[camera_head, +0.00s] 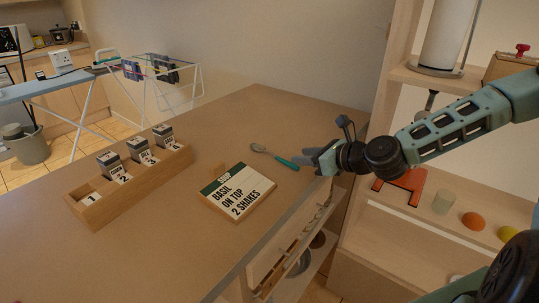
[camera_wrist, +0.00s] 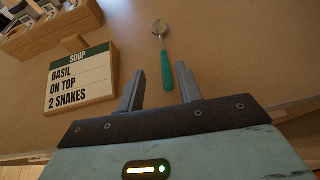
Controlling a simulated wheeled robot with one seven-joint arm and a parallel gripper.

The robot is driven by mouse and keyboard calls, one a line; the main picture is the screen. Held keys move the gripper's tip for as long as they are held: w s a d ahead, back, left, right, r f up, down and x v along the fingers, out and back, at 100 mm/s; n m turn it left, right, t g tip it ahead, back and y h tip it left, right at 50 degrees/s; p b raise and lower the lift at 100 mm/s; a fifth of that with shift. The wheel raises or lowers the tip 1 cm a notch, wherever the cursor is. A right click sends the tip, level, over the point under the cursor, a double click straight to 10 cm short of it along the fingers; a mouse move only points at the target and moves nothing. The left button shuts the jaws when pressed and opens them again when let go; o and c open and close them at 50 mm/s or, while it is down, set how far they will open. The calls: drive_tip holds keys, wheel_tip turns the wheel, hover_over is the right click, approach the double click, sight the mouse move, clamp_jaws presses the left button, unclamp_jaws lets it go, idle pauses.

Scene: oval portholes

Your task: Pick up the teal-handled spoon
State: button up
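The teal-handled spoon (camera_head: 275,157) lies on the wooden counter (camera_head: 150,240), its metal bowl toward the back left and its teal handle toward my gripper. My gripper (camera_head: 310,157) is just right of the handle's end in the head view. In the wrist view the spoon (camera_wrist: 165,60) lies ahead of my gripper (camera_wrist: 158,78), bowl pointing away. The two grey fingers are apart with nothing held. The handle's end appears at or near the gap between the fingertips; I cannot tell the height of the fingers above the counter.
A sign (camera_head: 237,190) reading "Basil on top 2 shakes" stands left of the spoon. A wooden rack (camera_head: 130,187) with several numbered slots and shakers stands farther left. Shelves (camera_head: 440,205) with an orange ball (camera_head: 473,222) are at right. The counter around the spoon is clear.

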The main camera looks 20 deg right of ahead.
sight(274, 155)
drive_tip(key=x, duration=0.6)
drive_tip(key=p+x, duration=0.1)
drive_tip(key=x, duration=0.3)
drive_tip(key=shift+d+f, duration=0.15)
drive_tip(key=shift+d, duration=0.1)
clamp_jaws()
